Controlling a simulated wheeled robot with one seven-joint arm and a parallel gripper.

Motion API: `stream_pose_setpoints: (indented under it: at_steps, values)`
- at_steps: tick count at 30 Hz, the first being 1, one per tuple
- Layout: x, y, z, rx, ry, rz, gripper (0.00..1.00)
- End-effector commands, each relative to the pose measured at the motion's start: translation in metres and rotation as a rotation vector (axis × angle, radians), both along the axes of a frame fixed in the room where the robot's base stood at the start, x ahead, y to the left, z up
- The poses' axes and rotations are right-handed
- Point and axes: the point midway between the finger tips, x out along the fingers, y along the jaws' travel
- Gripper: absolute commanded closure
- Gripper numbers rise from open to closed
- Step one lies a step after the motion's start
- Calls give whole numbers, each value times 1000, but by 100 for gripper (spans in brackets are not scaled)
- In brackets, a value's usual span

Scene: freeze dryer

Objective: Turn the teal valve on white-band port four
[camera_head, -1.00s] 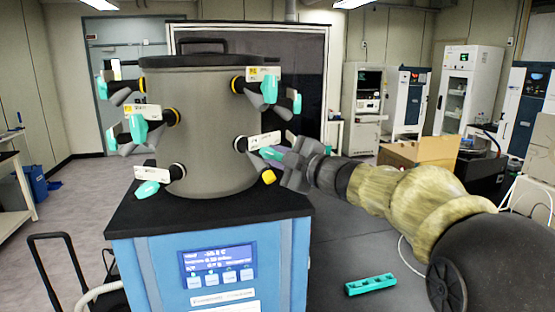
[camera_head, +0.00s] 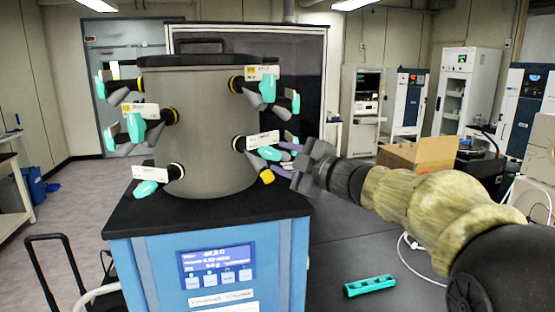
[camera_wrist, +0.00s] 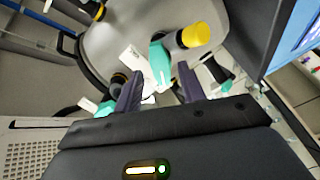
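The grey drum (camera_head: 208,125) carries several ports with teal valves and white tags; the tag writing is too small to read. At its lower right, a port with a white band (camera_head: 240,144) has a teal valve (camera_head: 269,153). My gripper (camera_head: 284,159) is just right of this valve, its two dark purple fingers spread apart. In the wrist view, a teal valve (camera_wrist: 160,66) lies ahead of and between the open fingers (camera_wrist: 158,88), with nothing visibly clamped. More teal shows by the right-hand finger (camera_wrist: 187,80). Another white-banded port (camera_head: 176,170) sits at the drum's lower left.
A yellow cap (camera_head: 267,176) hangs below the valve and also shows in the wrist view (camera_wrist: 194,35). Upper ports carry yellow bands. The blue machine (camera_head: 210,265) with a black top stands under the drum. A teal rack (camera_head: 370,286) and a cardboard box (camera_head: 420,155) are to the right.

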Motion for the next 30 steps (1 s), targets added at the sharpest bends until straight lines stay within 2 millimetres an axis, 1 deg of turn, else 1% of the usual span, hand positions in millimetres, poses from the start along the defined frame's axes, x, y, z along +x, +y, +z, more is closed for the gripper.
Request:
stream_pose_setpoints:
  at_steps: [3,18,21,24,30]
  values:
    - [-17,-18,-2,-2,-3,-3,60]
    - [-85,-89,-2,-2,-3,-3,60]
    - [-94,-98,-1,-1,-1,-2,60]
    - [-99,-102,-1,-1,0,0,60]
    - [-100,-103,0,-1,1,0,60]
